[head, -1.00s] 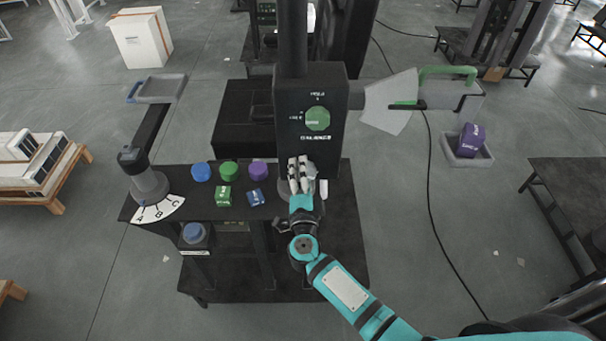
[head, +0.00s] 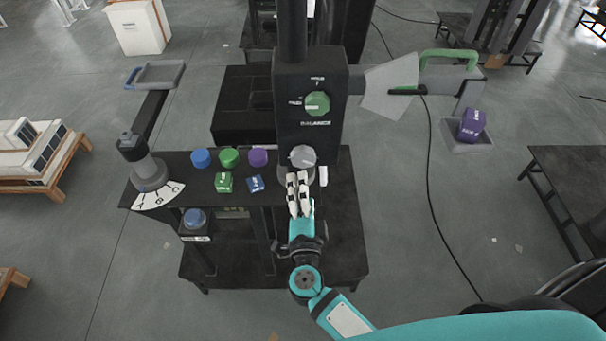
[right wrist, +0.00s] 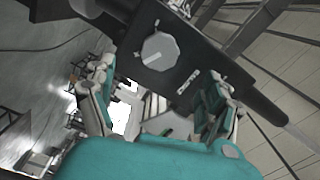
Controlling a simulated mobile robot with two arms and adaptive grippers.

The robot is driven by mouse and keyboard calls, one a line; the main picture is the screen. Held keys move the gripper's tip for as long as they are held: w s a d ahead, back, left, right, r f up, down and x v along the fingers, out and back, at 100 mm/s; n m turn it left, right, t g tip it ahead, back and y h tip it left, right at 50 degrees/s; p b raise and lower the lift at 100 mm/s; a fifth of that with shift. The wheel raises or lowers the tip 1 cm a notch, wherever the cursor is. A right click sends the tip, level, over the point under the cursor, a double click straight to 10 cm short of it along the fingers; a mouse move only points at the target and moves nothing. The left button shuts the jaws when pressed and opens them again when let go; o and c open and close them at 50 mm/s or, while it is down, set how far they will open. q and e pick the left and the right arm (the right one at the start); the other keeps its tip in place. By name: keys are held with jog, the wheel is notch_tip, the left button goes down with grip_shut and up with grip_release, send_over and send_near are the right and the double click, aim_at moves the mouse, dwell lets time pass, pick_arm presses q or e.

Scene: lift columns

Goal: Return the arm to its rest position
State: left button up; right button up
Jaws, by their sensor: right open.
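My right gripper (head: 298,178) is open and empty in the head view, just in front of a round grey knob (head: 302,156) at the foot of the black column (head: 308,128). In the right wrist view the two fingers of the right gripper (right wrist: 165,95) stand apart, with the grey knob (right wrist: 160,52) beyond them. My teal right arm comes in from the lower right. My left gripper is not in view.
A purple cube (head: 472,125) sits in the right grey tray (head: 458,146). The left tray (head: 158,75) looks empty.

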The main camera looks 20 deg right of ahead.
jog(key=shift+v, duration=1)
jog(key=s+f+n+g+y+b, duration=0.25)
jog(key=s+f+n, duration=0.2)
jog(key=f, duration=0.85)
jog(key=s+a+f+n+g+y+b, duration=0.1)
jog(key=s+f+n+g+y+b, duration=0.3)
jog(key=f, duration=0.8)
jog(key=s+f+n+y+b, duration=0.15)
jog(key=f+n, duration=0.45)
jog(key=f, duration=0.7)
jog(key=s+d+f+n+g+h+b, duration=0.1)
jog(key=s+d+f+n+g+b, duration=0.2)
jog(key=s+f, duration=0.8)
jog(key=s+d+f+n+g+h+b, duration=0.2)
jog(key=s+d+f+g, duration=0.5)
jog(key=s, duration=1.1)
notch_tip(320, 180, down, 4)
jog(key=shift+d+f+n+b, duration=0.15)
jog(key=shift+d+n+b, duration=0.3)
jog(key=shift+d, duration=0.1)
